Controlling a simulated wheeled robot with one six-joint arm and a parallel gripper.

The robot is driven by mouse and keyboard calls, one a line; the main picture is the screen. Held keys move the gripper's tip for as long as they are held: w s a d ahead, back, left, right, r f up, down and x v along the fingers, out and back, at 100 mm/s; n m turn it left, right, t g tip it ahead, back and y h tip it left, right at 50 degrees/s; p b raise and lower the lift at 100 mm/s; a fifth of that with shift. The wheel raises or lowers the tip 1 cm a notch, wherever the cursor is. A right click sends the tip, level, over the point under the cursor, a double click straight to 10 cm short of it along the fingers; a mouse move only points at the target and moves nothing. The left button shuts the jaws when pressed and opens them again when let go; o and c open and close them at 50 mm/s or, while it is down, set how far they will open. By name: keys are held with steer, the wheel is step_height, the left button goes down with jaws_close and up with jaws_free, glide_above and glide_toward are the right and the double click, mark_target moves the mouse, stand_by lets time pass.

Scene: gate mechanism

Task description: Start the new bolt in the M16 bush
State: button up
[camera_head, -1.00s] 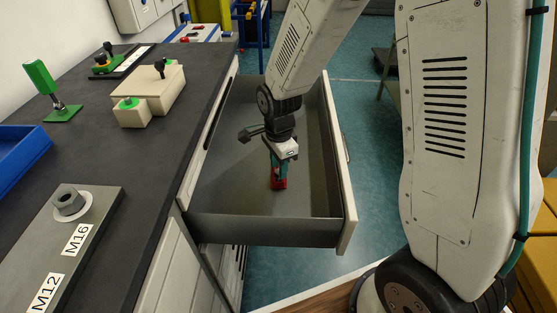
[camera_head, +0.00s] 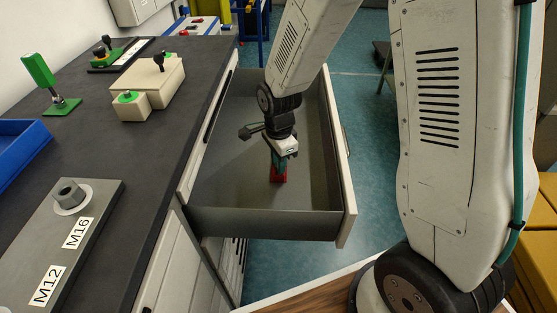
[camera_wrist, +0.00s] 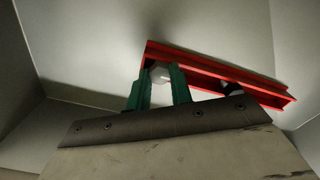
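The bush plate (camera_head: 40,235) lies on the bench at left, with M16 and M12 labels. At the M16 label, a grey hex-shaped piece (camera_head: 69,190) stands on a pale round flange. My gripper (camera_head: 278,166) points down into the open drawer, at a red holder (camera_head: 278,177). In the wrist view, the red holder (camera_wrist: 215,72) is a channel-like rail. The green fingers of my gripper (camera_wrist: 162,76) are apart, with a pale grey hex-like head (camera_wrist: 160,73) between or just beyond their tips. Contact with it is not clear. Any shank is hidden.
The drawer (camera_head: 265,222) is otherwise bare, with walls around my gripper. On the bench are a blue tray (camera_head: 20,150), a green-handled clamp (camera_head: 50,85) and a cream block (camera_head: 150,85) with a black knob.

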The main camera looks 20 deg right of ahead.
steer(key=shift+r, duration=0.25)
steer(key=shift+r, duration=0.35)
steer(key=shift+r, duration=0.1)
steer(key=shift+r, duration=2.4)
steer(key=shift+w, duration=0.1)
